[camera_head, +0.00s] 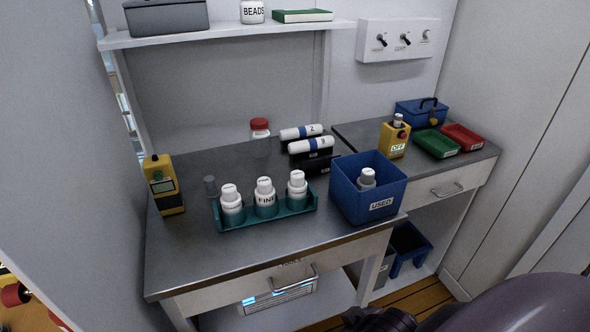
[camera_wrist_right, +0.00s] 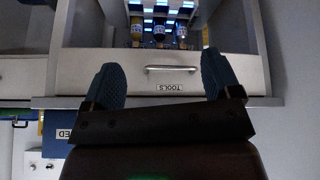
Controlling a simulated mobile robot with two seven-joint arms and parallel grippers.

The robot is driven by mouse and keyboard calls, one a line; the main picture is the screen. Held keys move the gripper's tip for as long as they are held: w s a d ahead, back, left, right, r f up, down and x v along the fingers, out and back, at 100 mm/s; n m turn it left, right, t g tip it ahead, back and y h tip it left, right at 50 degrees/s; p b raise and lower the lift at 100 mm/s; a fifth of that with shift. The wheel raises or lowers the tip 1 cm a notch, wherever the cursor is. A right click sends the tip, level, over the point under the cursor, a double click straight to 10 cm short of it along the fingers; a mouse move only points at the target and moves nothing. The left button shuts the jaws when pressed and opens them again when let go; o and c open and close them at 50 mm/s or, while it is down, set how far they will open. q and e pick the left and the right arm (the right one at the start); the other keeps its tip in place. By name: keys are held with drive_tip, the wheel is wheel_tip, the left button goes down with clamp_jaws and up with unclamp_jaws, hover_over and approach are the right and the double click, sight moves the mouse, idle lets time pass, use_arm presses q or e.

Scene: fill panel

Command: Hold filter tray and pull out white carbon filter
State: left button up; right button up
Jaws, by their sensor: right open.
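A teal filter tray (camera_head: 290,211) stands on the left grey bench. It holds three upright white filters with teal lower parts: a left one (camera_head: 232,204), a middle one marked FINE (camera_head: 265,197) and a right one (camera_head: 297,186). The labels of the outer two are too small to read, so I cannot tell which is carbon. In the right wrist view my right gripper (camera_wrist_right: 162,76) is open and empty, its blue-padded fingers pointing at the drawer front. My right arm shows at the bottom right of the head view, clear of the tray. My left gripper is not in view.
A blue bin (camera_head: 381,209) marked USED, with a grey-white filter inside, stands right of the tray. Two white cylinders (camera_head: 305,138) lie on a black rack behind. A yellow device (camera_head: 163,185) stands left. A TOOLS drawer handle (camera_wrist_right: 174,68) projects below the bench top.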

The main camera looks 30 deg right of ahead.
drive_tip(key=w+a+r+n+t+y+p, duration=0.1)
drive_tip(key=w+a+r+n+t, duration=0.15)
drive_tip(key=w+r+t, duration=0.55)
drive_tip(key=w+a+r+n+t+p, duration=0.1)
drive_tip(key=w+a+r+t, duration=0.2)
drive_tip(key=w+r, duration=0.8)
drive_tip(key=w+a+r+n+g+y, duration=0.1)
drive_tip(key=w+a+r+n+y, duration=0.15)
drive_tip(key=a+n+y, duration=0.45)
drive_tip(key=w+a+r+n+g+y, duration=0.1)
drive_tip(key=a+r+n+y, duration=0.3)
drive_tip(key=a+n+y, duration=0.3)
drive_tip(key=n+g+h, duration=0.6)
drive_tip(key=g+h, duration=0.7)
drive_tip(key=h, duration=0.4)
approach(297, 174)
drive_tip(key=f, duration=0.2)
drive_tip(key=x, duration=1)
drive_tip(key=shift+w+d+f+b, duration=0.1)
drive_tip(key=shift+w+d+b, duration=0.1)
drive_tip(key=shift+d+b, duration=0.15)
